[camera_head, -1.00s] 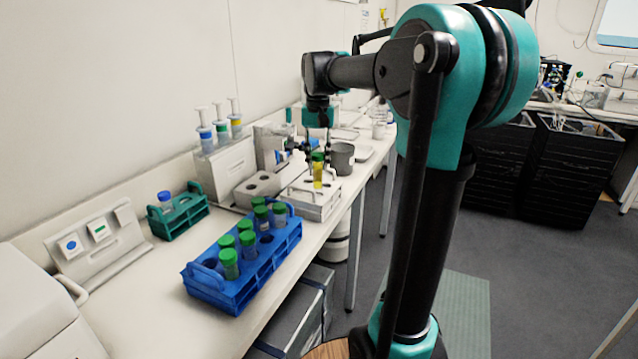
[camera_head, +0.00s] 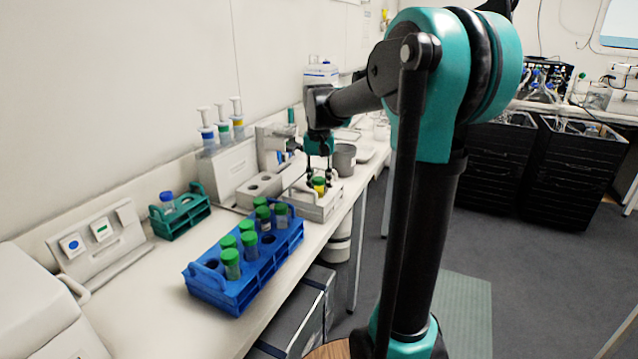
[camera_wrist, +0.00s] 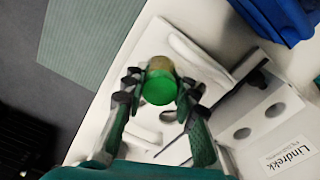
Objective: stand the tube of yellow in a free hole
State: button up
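The tube of yellow (camera_head: 319,188) has a green cap and stands upright in the white rack (camera_head: 318,212) on the bench, with only a little yellow showing above the top. My gripper (camera_head: 319,183) points down over it, one finger on each side of the cap. In the wrist view the green cap (camera_wrist: 160,86) sits between the fingertips of my gripper (camera_wrist: 160,84), with small gaps at its sides, so the fingers look open. The tube's lower part is hidden in the rack.
A blue rack (camera_head: 232,296) with several green-capped tubes stands in front. A teal rack (camera_head: 178,222) holds a blue-capped tube. A white block with holes (camera_head: 258,190) is left of the white rack, and a grey cup (camera_head: 344,160) stands behind it.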

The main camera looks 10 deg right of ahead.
jog(key=o, duration=0.5)
jog(key=shift+r, duration=0.1)
notch_tip(320, 180, up, 12)
jog(key=shift+r, duration=0.1)
dwell(0.4)
